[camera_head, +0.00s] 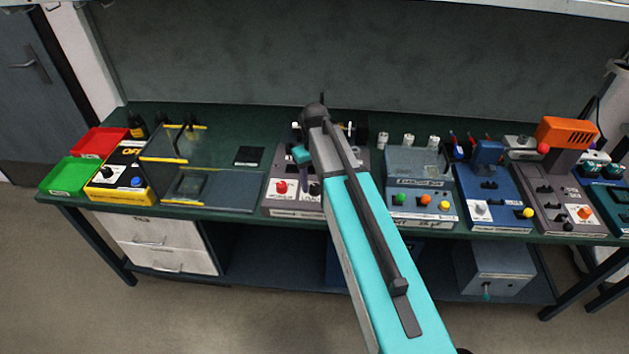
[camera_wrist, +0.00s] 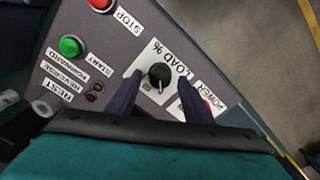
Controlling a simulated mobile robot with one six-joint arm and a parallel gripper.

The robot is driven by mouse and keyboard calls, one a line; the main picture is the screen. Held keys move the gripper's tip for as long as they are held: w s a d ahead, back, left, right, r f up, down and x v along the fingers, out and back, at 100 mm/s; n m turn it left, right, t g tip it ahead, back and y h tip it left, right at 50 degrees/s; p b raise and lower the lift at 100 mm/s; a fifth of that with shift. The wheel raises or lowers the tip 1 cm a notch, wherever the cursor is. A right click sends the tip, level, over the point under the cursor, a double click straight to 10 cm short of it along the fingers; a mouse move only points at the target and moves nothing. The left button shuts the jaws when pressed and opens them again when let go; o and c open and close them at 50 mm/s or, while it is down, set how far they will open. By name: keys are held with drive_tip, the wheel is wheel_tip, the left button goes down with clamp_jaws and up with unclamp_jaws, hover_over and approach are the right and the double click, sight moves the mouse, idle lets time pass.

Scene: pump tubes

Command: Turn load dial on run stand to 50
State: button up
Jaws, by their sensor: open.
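The run stand (camera_wrist: 112,45) is a grey panel filling the wrist view. Its black load dial (camera_wrist: 159,73) sits on a white plate marked LOAD %, with a light pointer mark toward the bottom of the picture. My gripper (camera_wrist: 159,79) is open, one dark finger on either side of the dial; a gap shows on both sides. I cannot tell how far the fingertips are above the panel. A red STOP button (camera_wrist: 101,4), a green START button (camera_wrist: 71,46) and a partly hidden red POWER control (camera_wrist: 208,106) are nearby. In the head view my arm covers part of the grey stand (camera_head: 272,206).
A dark green bench (camera_head: 240,118) holds several devices. A glass-covered unit (camera_head: 213,189) is left of the stand; a grey-blue box with coloured knobs (camera_head: 421,182) is to its right. Red (camera_head: 99,142) and green (camera_head: 70,176) bins are at the far left.

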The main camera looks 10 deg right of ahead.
drive_tip(key=shift+f, duration=0.25)
drive_tip(key=shift+a, duration=0.1)
drive_tip(key=c, duration=1.1)
drive_tip(key=shift+o, duration=0.2)
